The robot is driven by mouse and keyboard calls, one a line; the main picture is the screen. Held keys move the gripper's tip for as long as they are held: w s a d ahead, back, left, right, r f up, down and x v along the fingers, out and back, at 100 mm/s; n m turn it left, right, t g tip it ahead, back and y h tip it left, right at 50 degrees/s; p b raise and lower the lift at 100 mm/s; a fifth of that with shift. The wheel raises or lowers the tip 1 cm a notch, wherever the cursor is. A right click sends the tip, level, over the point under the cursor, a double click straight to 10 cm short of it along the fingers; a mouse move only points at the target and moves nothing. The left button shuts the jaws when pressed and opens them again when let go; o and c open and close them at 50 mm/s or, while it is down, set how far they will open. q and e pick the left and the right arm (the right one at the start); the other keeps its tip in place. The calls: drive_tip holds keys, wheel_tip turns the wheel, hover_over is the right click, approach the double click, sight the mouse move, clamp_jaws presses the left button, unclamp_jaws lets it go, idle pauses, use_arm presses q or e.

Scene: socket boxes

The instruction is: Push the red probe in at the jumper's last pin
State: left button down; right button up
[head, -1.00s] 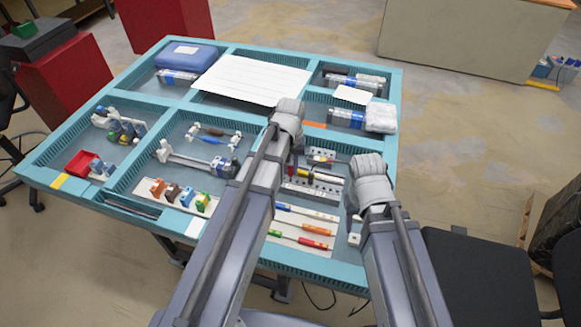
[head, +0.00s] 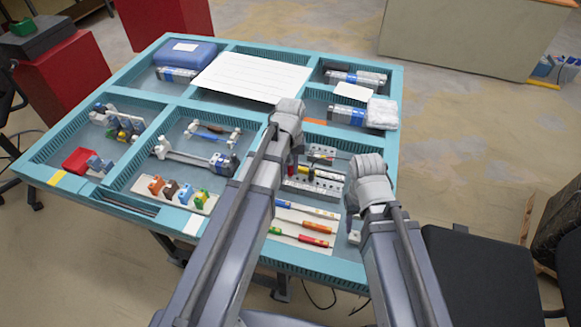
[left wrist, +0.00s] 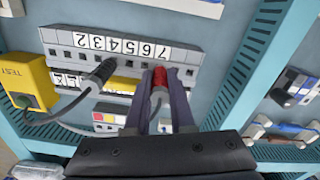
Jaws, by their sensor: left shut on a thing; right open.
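My left gripper (left wrist: 160,98) is shut on the red probe (left wrist: 160,76), whose grey lead runs down between the fingers. The probe stands over the grey terminal strip (left wrist: 215,58) with numbered white labels. Its tip is hidden, so I cannot tell whether it is in a hole. A black probe (left wrist: 101,74) stands tilted at the strip, left of the red one. A yellow piece (left wrist: 127,84), perhaps the jumper, shows between the probes. In the head view my left gripper (head: 296,150) is over the strip's compartment. My right gripper (head: 351,208) is open and empty, right of that compartment.
A yellow TEST box (left wrist: 28,82) stands beside the strip, with leads near it. Another strip (head: 314,187) lies in front of the left gripper. Screwdrivers lie on a white card (head: 296,236). Blue tray walls (head: 170,104) divide the table.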

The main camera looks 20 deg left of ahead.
use_arm(q)
drive_tip(key=shift+c, duration=1.4)
unclamp_jaws()
use_arm(e)
drive_tip(key=shift+r, duration=0.1)
use_arm(q)
wheel_tip(320, 180, up, 8)
drive_tip(key=p, duration=0.7)
drive_tip(key=shift+f+p, duration=0.15)
drive_tip(key=shift+p, duration=0.25)
drive_tip(key=shift+f, duration=0.15)
use_arm(e)
wheel_tip(320, 180, up, 7)
drive_tip(key=shift+r, duration=0.15)
